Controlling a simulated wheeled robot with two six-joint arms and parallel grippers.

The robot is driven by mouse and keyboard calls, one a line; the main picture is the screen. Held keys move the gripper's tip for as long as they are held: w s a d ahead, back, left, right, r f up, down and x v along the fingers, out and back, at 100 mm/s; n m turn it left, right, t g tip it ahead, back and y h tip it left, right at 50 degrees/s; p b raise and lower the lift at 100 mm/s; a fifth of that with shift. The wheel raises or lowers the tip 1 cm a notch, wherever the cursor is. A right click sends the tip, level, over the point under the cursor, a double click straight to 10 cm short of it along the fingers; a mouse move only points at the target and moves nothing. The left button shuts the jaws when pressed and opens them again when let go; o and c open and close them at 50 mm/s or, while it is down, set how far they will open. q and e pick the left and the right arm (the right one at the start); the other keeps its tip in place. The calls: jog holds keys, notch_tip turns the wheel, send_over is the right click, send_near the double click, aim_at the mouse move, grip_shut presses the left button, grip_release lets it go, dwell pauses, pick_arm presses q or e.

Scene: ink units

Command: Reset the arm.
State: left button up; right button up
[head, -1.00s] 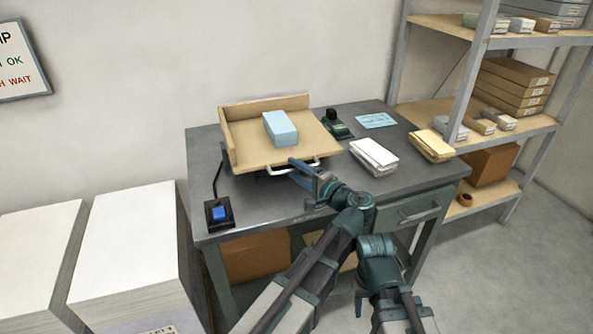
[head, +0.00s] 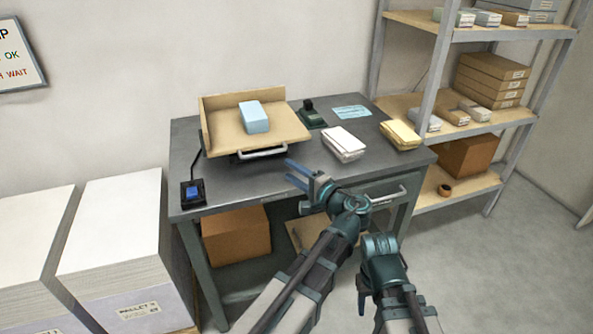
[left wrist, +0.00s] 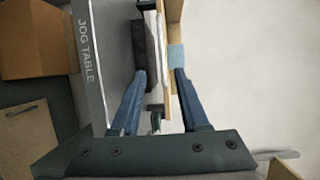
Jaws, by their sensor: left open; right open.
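My left gripper (head: 297,177) is open and empty, over the front edge of the grey table (head: 240,185). Its two blue fingers stand apart in the left wrist view (left wrist: 162,80). It is just right of and in front of the white handle (head: 262,153) of the tan tray (head: 275,130), apart from it. A light blue paper block (head: 254,117) rests on the tray; a bit of it shows in the left wrist view (left wrist: 176,57). My right gripper (head: 361,304) is low in front of the table, mostly hidden by its own arm, away from everything.
A blue button box (head: 193,194) sits at the table's left front corner. White (head: 344,143) and yellow (head: 400,134) paper stacks lie to the right, with a dark green device (head: 312,113) behind. Tall paper pallets (head: 115,225) stand left, a shelf rack right. Floor at right is clear.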

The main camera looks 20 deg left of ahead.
pick_arm(q)
jog(key=shift+s+d, duration=0.25)
jog(key=shift+d, duration=0.1)
pick_arm(e)
jog(key=shift+s+d, duration=0.15)
jog(key=shift+d, duration=0.3)
